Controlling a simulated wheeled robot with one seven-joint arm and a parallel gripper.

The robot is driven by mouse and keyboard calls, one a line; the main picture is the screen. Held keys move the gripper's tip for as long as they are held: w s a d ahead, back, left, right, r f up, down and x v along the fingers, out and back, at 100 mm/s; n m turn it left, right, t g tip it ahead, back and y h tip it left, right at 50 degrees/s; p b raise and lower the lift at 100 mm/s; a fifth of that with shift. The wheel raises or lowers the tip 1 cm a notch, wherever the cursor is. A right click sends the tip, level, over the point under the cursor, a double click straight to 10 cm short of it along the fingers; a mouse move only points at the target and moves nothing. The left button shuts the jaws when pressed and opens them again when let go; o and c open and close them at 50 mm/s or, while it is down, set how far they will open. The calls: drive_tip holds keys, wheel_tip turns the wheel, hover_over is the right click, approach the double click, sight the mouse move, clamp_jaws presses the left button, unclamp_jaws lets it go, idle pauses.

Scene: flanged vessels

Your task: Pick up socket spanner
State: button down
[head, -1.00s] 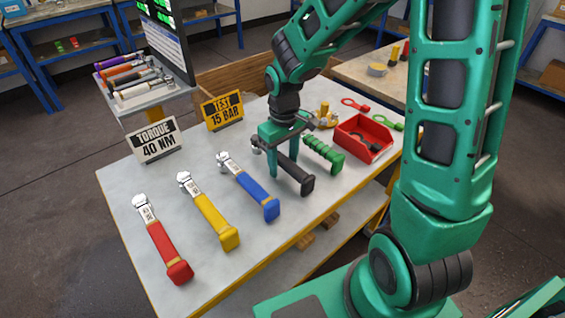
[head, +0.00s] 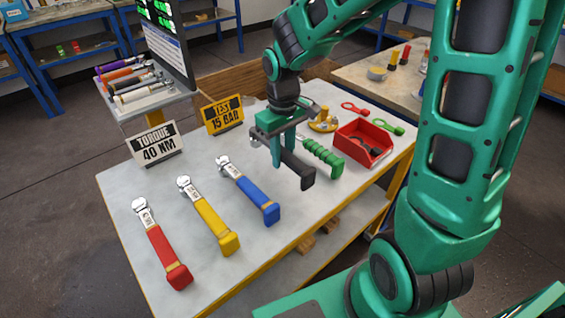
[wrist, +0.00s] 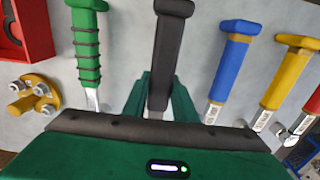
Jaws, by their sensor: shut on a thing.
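A black-handled spanner (head: 301,170) is in my gripper (head: 283,150), which is shut around it between the shaft and the grip. The spanner appears raised a little above the table, its handle end toward the table's front edge. Its head is partly hidden behind the gripper in the head view. In the wrist view the black handle (wrist: 174,45) points away between the two green fingers of my gripper (wrist: 160,98), and looks larger than the neighbouring handles. No label on it is readable.
A green-handled tool (head: 324,153) lies close on the right, beside a red bin (head: 375,150). Blue (head: 258,198), yellow (head: 215,222) and red (head: 166,252) wrenches lie in a row on the left. Two signs (head: 155,144) (head: 222,115) stand behind. A brass flanged fitting (head: 322,121) sits beyond the gripper.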

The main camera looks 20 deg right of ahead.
drive_tip(key=s+a+r, duration=0.2)
drive_tip(key=a, duration=0.1)
drive_tip(key=s+a+r, duration=0.2)
drive_tip(key=a, duration=0.1)
drive_tip(key=s+a+r, duration=0.2)
drive_tip(key=a, duration=0.1)
drive_tip(key=shift+s+r, duration=0.2)
drive_tip(key=shift+s, duration=0.2)
drive_tip(key=shift+a, duration=0.1)
